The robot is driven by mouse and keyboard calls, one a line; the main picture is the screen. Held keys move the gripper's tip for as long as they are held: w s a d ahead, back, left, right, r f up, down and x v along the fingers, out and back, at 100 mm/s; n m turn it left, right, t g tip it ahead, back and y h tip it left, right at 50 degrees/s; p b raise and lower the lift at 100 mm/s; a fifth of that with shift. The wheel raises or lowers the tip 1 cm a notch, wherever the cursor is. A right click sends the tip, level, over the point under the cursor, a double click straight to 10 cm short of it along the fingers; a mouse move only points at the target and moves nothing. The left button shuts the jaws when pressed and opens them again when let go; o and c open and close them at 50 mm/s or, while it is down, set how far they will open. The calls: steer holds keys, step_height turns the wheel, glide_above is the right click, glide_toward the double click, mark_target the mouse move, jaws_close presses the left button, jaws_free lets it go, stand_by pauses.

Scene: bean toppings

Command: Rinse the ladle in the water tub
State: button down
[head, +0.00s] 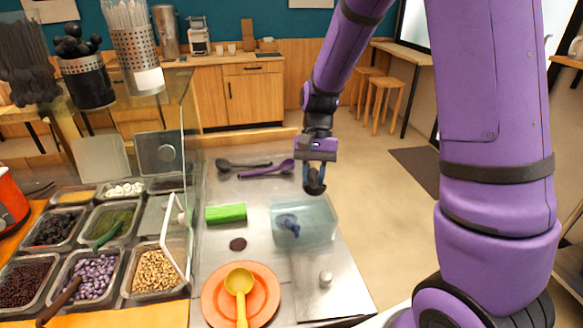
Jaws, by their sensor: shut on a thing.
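The water tub (318,218) is a clear, pale blue box on the steel counter, right of the middle. A small dark blue thing (289,225) shows inside it; I cannot tell what it is. My gripper (315,178) is above and behind the tub, pointing down. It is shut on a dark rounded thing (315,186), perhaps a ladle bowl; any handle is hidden. A black ladle (245,166) and a purple ladle (268,170) lie at the back of the counter. A yellow ladle (240,283) rests on an orange plate (268,305) at the front.
A green block (226,214) and a dark round patch (238,244) lie left of the tub. A small pale knob (325,278) stands in front of it. A glass guard (186,150) and several topping trays (92,278) are at the left.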

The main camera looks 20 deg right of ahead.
steer(key=shift+w+a+f, duration=0.1)
steer(key=shift+f, duration=0.35)
step_height(320, 180, down, 11)
steer(key=t, duration=0.1)
steer(key=shift+s+a+f+h, duration=0.2)
steer(key=shift+s+a+h, duration=0.1)
steer(key=shift+s, duration=0.15)
steer(key=shift+d, duration=0.15)
stand_by(0.4)
